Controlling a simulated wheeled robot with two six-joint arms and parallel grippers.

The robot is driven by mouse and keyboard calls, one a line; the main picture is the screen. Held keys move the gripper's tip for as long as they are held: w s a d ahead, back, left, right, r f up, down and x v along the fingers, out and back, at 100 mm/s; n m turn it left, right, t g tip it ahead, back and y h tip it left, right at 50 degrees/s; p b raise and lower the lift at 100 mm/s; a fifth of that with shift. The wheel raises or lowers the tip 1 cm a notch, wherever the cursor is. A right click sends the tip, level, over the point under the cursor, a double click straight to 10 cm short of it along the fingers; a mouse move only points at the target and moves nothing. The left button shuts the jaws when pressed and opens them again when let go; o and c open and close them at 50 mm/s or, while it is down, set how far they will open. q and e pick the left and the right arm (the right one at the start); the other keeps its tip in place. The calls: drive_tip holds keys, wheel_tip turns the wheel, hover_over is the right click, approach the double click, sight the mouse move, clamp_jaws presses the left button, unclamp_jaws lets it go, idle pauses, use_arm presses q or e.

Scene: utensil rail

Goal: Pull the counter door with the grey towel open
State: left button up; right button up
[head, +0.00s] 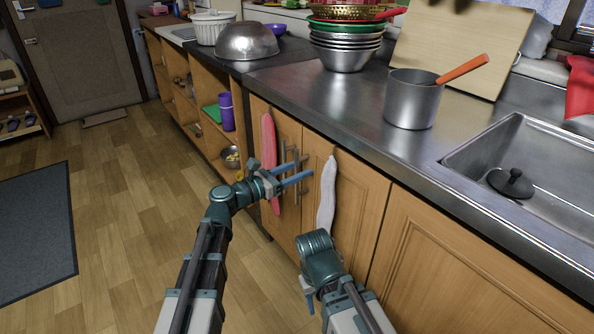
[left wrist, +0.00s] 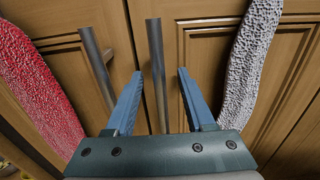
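The grey towel (head: 327,195) hangs on a wooden counter door (head: 358,205), which looks closed. In the left wrist view the grey towel (left wrist: 246,62) is at the right. This door's upright metal bar handle (left wrist: 155,60) stands between the two blue fingers of my left gripper (left wrist: 160,74). The fingers are apart, with gaps visible beside the bar. In the head view my left gripper (head: 306,166) is at the handles, left of the grey towel. My right gripper (head: 308,291) is low in front of the doors, mostly hidden by its own wrist.
The neighbouring door's handle (left wrist: 97,65) is just left of my left gripper's left finger. A red towel (head: 268,145) hangs on that door. Open shelves (head: 205,125) lie farther left. A pot (head: 411,100) and a sink (head: 530,165) are on the counter.

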use_arm(q)
clamp_jaws()
idle(1.2)
